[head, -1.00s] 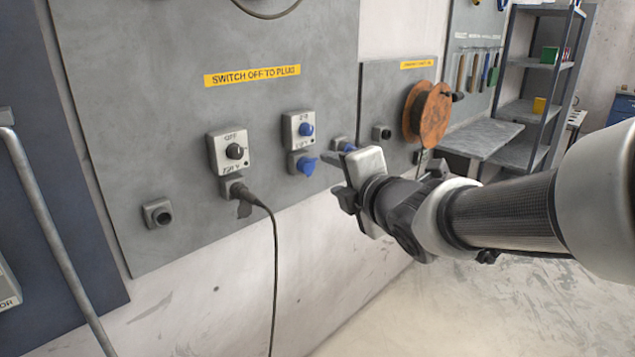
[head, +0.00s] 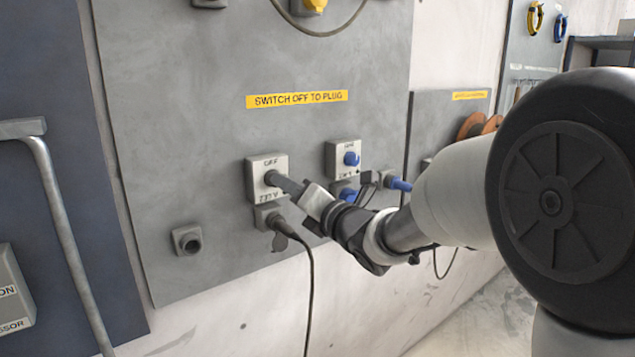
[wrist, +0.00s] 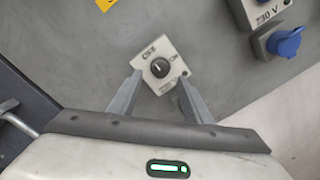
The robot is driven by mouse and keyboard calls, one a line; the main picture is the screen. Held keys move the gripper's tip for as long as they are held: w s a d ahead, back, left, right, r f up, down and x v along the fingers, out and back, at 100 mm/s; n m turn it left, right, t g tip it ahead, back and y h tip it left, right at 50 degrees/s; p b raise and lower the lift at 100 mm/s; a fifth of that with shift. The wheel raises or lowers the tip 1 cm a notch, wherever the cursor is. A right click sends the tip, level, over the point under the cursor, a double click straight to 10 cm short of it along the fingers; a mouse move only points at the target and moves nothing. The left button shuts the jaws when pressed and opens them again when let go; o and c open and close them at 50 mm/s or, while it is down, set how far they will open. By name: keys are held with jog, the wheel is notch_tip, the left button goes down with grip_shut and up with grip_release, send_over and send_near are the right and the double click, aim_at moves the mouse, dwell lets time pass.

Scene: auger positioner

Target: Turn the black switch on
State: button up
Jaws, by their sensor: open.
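The black switch (wrist: 159,68) is a round knob on a pale grey box (wrist: 150,50) mounted on the grey wall panel. In the wrist view its pointer line looks roughly aimed at the OFF lettering side, but it is too small to be sure. My gripper (wrist: 158,84) is open, with one finger on each side of the knob's line in the picture.
A black plug (head: 279,240) with a hanging cable sits in the socket just below. A yellow label (head: 297,99) reads SWITCH OFF TO PLUG. An empty socket (head: 187,240) is lower left.

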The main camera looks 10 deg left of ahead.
jog(key=x, duration=0.5)
jog(key=shift+w+a, duration=0.1)
jog(key=shift+w, duration=0.05)
jog(key=c, duration=1.1)
jog(key=shift+o, duration=0.2)
